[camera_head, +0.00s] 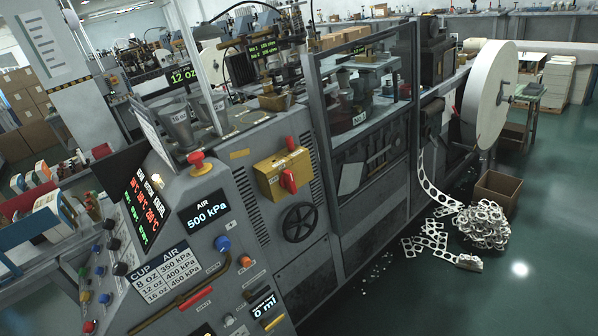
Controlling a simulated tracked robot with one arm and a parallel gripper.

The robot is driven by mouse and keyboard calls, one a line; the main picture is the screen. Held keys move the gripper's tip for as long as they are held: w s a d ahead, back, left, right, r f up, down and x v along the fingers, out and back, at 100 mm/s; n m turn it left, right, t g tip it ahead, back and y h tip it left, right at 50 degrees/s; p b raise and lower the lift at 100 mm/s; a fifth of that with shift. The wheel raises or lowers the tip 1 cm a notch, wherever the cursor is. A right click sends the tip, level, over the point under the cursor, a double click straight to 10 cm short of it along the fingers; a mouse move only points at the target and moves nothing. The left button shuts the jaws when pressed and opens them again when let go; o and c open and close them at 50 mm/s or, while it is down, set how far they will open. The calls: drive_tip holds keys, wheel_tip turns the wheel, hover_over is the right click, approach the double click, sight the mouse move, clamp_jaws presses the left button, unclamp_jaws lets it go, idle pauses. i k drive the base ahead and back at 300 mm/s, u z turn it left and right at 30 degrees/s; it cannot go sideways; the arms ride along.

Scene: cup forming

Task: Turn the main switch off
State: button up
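A yellow box (268,165) with a red rotary handle (289,181) is mounted on the grey machine's front panel, near the middle of the view. It looks like the main switch, but I cannot read a label on it. The handle stands roughly upright in the tilted picture; its on or off position cannot be read. A small red part (290,143) sits at the box's top edge. My gripper is not in view, and nothing covers the box or handle.
A red mushroom button (199,161) is left of the box, above a lit AIR display (205,211) reading 500 kPa. A black handwheel (299,222) is below the box.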

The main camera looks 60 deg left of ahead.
sight(287, 181)
drive_tip(key=u, duration=0.6)
drive_tip(key=i, duration=1.25)
drive_tip(key=u, duration=0.8)
drive_tip(key=k, duration=0.65)
drive_tip(key=u, duration=0.25)
drive_tip(key=i, duration=0.7)
drive_tip(key=z, duration=0.1)
